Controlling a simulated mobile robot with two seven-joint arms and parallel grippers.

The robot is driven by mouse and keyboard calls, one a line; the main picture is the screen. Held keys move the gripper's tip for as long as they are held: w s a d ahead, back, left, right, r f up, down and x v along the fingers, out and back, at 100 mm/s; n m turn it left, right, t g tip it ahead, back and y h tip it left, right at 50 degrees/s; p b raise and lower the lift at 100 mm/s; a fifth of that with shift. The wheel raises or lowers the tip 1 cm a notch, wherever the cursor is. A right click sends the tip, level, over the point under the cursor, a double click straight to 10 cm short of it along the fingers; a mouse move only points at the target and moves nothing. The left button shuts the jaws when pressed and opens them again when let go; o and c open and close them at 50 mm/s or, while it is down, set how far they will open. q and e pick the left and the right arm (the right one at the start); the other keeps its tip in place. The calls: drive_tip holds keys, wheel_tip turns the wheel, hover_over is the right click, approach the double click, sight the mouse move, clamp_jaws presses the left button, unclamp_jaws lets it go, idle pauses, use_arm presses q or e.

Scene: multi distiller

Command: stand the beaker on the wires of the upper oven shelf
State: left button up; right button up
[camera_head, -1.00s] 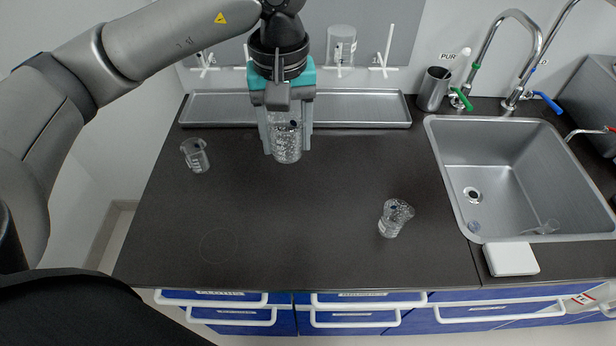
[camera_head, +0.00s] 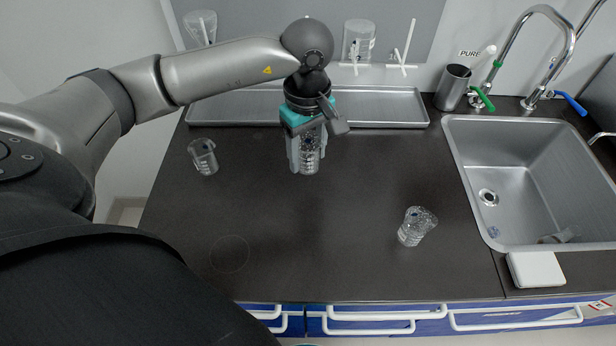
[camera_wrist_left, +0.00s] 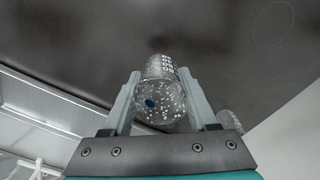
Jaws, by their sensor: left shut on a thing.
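My left gripper (camera_head: 306,158) is shut on a clear glass beaker (camera_head: 309,160) with pale markings, near the back of the dark counter. The beaker looks about upright. I cannot tell whether its base touches the counter. In the left wrist view the beaker (camera_wrist_left: 163,92) sits between the two grey fingers, with a dark blue spot on its glass. The oven and its upper shelf are not in view. My right gripper is not in view.
Another glass beaker (camera_head: 203,157) stands at the left of the counter (camera_head: 300,225), and a further glass vessel (camera_head: 415,227) at the right front. A metal tray (camera_head: 390,106) lies along the back wall. The sink (camera_head: 540,165) is at the right. The counter's middle is clear.

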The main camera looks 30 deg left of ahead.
sight(308, 188)
use_arm(q)
wheel_tip(308, 188, down, 7)
drive_tip(key=shift+f+b, duration=0.2)
drive_tip(key=shift+b, duration=0.15)
drive_tip(key=shift+f, duration=0.1)
drive_tip(key=o, duration=0.9)
drive_tip(key=shift+f, duration=0.1)
drive_tip(key=o, duration=0.5)
drive_tip(key=shift+c, duration=0.2)
drive_tip(key=shift+r, duration=0.2)
